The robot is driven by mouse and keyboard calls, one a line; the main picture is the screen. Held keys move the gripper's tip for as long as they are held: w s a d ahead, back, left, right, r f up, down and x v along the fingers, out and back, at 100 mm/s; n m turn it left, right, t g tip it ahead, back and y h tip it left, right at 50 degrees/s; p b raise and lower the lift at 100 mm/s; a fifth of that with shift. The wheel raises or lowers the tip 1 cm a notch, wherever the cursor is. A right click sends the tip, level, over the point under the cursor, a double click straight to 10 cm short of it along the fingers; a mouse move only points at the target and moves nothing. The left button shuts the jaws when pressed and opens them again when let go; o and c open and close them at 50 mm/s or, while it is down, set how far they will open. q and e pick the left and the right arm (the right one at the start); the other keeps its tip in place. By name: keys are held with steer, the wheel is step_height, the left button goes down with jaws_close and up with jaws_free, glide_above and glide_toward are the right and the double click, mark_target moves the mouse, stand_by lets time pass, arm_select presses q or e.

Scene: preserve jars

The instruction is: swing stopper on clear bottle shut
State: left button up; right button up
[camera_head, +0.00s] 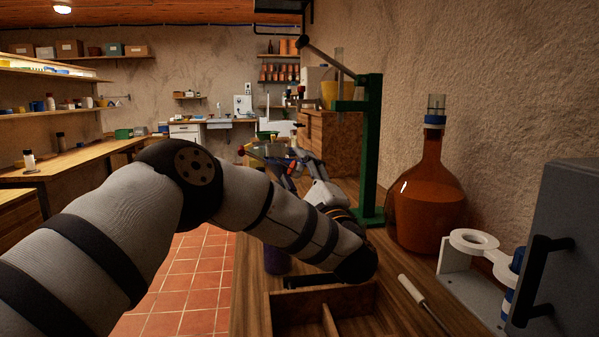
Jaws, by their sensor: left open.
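My left arm comes in from the left and crosses the middle of the camera_head view. It bends back at the wrist over the workbench (248,300). My left gripper (272,163) is small and partly lost against the cluttered background beyond the wrist. It is open, and I see nothing held in it. I cannot make out a clear bottle or its swing stopper; my arm covers part of the bench. My right gripper is not in view.
A large amber flask (427,205) stands by the wall, beside a green press stand (370,150). A wooden divided tray (300,312), a light-handled tool (412,290), a white ring holder (470,268) and a grey cabinet (560,230) are near. A dark jar (277,261) is under my arm.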

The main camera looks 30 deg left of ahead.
arm_select(q)
steer(key=shift+w, duration=0.1)
jaws_close()
steer(key=shift+r, duration=0.1)
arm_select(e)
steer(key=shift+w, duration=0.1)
arm_select(q)
steer(key=shift+r+n+g+p, duration=0.35)
steer(key=shift+r+n+g, duration=0.05)
steer(key=shift+n, duration=0.3)
steer(key=shift+w+d+r+n+g, duration=0.1)
steer(key=shift+r+n+g, duration=0.1)
steer(key=shift+n, duration=0.3)
steer(key=shift+d+r+n+g, duration=0.1)
steer(key=shift+n+g, duration=0.1)
steer(key=shift+n, duration=0.3)
steer(key=shift+w+r+n+g+p, duration=0.1)
steer(key=shift+r+n+g, duration=0.15)
steer(key=shift+n+g, duration=0.5)
steer(key=shift+r+n+g+p, duration=0.15)
steer(key=shift+r+n+g, duration=0.15)
steer(key=shift+n, duration=0.9)
steer(key=shift+w+r+n+g+p, duration=0.1)
steer(key=shift+r+n+g, duration=0.25)
steer(key=shift+n, duration=0.6)
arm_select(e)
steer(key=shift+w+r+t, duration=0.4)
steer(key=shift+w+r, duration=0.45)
arm_select(q)
steer(key=shift+f, duration=0.1)
